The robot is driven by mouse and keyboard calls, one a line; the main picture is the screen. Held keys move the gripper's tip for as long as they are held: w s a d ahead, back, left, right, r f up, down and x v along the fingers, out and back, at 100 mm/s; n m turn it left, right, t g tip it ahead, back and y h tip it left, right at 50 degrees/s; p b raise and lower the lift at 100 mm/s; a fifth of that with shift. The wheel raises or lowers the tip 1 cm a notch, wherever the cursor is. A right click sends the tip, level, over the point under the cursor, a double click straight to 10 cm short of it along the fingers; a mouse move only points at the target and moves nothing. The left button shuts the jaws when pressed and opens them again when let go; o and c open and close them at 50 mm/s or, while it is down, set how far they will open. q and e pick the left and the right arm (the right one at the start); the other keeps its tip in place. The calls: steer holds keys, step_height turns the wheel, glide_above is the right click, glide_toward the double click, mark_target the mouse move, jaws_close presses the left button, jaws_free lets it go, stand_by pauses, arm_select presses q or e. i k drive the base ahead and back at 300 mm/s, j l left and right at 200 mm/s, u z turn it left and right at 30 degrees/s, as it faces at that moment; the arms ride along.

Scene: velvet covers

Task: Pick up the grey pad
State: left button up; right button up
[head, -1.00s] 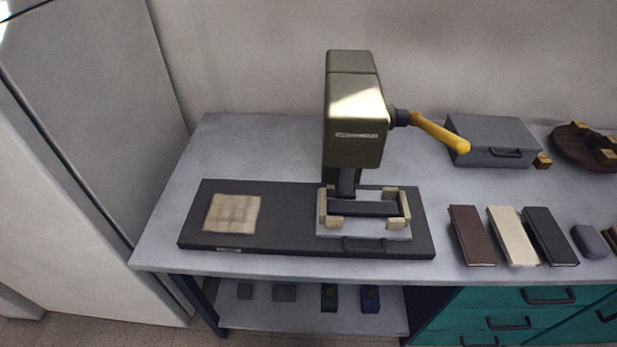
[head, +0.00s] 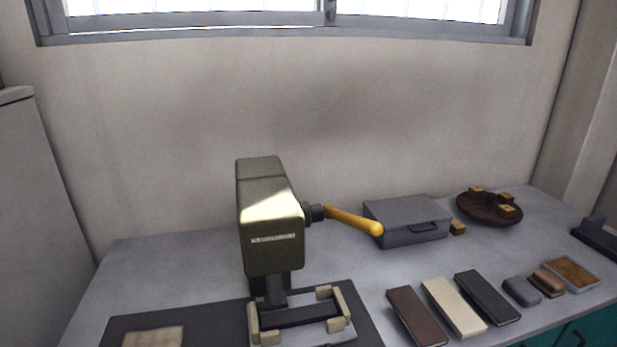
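A small rounded grey pad (head: 521,290) lies on the right part of the grey worktable (head: 335,265). It sits between a black book-like block (head: 487,297) on its left and a brown-and-tan brush-like block (head: 547,281) on its right. Nothing covers it. Neither of my grippers shows in the head view.
An olive press (head: 270,220) with a yellow lever (head: 353,220) stands at centre left on a dark base. Brown (head: 416,317) and cream (head: 453,307) blocks lie left of the black one. A grey box (head: 406,220), a round brown tray (head: 489,213) and a shallow tan-filled tray (head: 572,273) stand nearby.

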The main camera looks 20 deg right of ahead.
mark_target(518, 288)
steer(key=z, duration=1.95)
steer(key=u, duration=2.15)
steer(key=l+z, duration=0.1)
steer(key=z, duration=2)
